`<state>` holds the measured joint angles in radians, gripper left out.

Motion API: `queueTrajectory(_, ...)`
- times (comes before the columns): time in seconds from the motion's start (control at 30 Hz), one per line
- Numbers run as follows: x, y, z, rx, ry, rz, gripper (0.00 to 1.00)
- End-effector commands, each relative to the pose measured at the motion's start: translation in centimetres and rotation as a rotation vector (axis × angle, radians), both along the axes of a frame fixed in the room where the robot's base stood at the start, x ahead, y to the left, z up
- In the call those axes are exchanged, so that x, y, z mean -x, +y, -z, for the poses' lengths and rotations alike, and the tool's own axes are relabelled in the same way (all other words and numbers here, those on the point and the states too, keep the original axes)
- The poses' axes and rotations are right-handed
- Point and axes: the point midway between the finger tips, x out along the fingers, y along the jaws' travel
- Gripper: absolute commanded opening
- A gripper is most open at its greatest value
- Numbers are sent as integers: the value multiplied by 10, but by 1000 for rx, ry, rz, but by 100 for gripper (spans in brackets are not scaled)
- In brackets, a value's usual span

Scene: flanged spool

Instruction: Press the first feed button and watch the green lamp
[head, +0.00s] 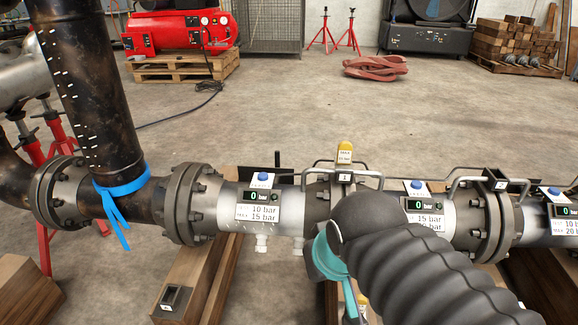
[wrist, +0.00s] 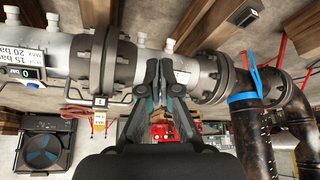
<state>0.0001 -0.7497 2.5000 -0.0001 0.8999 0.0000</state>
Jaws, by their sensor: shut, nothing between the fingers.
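A blue button (head: 263,177) sits on a white plate on top of the left pipe section. Below it is a small black display (head: 257,197) with a green 0 and "bar", above a label reading 10 bar and 15 bar. I cannot pick out a separate green lamp. My gripper (wrist: 161,68) is shut and empty in the wrist view, its fingertips in front of the pipe section between two flanges, covering part of a white label (wrist: 182,77). I cannot tell whether it touches. In the head view my arm hides the fingertips.
A second blue button (head: 417,184) and a third (head: 554,191) top the sections to the right. A blue strap (head: 120,185) hangs left. The floor behind is mostly clear.

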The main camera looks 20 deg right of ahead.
Motion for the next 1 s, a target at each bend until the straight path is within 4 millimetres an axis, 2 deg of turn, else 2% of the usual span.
queueTrajectory(0.33,-1,0,-1,-2,-1,0,0)
queueTrajectory(0.47,-17,4,-10,-26,-7,8,0)
queueTrajectory(0.57,-46,6,-23,-67,-21,25,0)
queueTrajectory(0.67,-86,12,-39,-123,-41,49,0)
queueTrajectory(0.83,-162,20,-57,-222,-81,105,0)
queueTrajectory(1.0,-241,21,-64,-311,-123,174,0)
